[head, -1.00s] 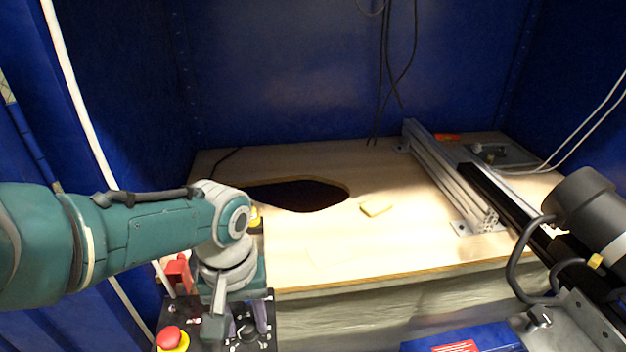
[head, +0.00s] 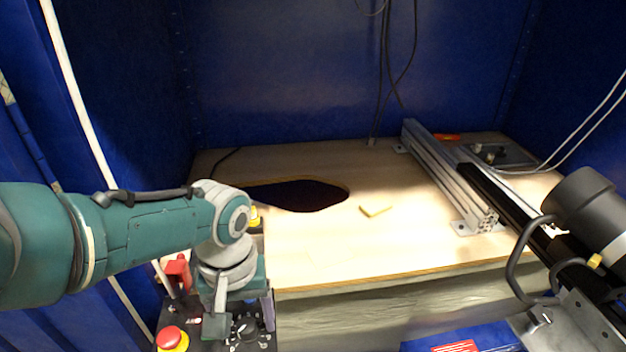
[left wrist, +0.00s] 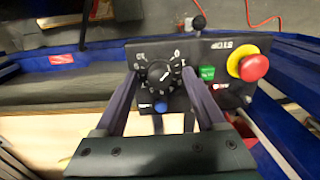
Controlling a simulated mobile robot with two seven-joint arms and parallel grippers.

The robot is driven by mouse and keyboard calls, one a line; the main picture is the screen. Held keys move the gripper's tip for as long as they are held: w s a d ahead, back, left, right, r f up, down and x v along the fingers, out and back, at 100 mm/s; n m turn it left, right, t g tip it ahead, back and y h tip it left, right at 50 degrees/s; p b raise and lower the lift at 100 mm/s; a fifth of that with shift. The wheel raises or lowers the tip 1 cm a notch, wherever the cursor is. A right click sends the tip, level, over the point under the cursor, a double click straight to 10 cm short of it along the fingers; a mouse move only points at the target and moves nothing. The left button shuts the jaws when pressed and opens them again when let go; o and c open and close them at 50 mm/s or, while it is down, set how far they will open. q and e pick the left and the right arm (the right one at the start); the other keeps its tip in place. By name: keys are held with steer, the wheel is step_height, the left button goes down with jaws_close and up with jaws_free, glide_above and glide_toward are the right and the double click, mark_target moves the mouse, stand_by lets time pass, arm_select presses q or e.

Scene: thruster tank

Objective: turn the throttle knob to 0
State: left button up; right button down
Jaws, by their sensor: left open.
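The throttle knob (left wrist: 159,75) is a round black dial on the black control panel (left wrist: 228,45), with white numbers around it in the left wrist view. In the head view the knob (head: 246,328) shows small near the bottom. My left gripper (left wrist: 160,80) is open, with one finger on each side of the knob. I cannot tell whether the fingers touch it. In the head view my left gripper (head: 240,322) points down at the panel and partly hides it. My right gripper is not in view.
A red emergency button (head: 170,338) on a yellow base sits on the panel, left of the knob in the head view. A green button (left wrist: 207,72) and a blue button (left wrist: 160,106) are close to the knob. A wooden tabletop (head: 330,240) with a dark hole lies beyond.

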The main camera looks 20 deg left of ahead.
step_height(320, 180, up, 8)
steer(key=p, duration=0.8)
